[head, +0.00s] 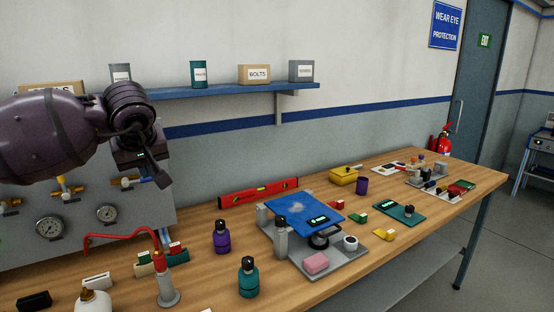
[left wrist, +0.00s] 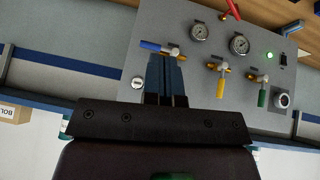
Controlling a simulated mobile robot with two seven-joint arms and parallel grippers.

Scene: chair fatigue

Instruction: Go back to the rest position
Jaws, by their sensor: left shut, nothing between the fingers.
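My left gripper (head: 160,178) hangs in the air above the left part of the wooden workbench, in front of the wall shelf and the grey gauge panel. It is shut and empty. In the left wrist view its fingers (left wrist: 167,80) are together and point towards the gauge panel (left wrist: 185,55), with nothing between them. My right gripper is in neither view.
A blue shelf (head: 220,97) with cans and boxes is close behind the arm. The workbench (head: 205,290) carries purple (head: 221,237) and teal (head: 248,278) bottles, a blue-topped stand (head: 300,215), a red level (head: 258,192) and a yellow box (head: 343,176). The air right of the gripper is clear.

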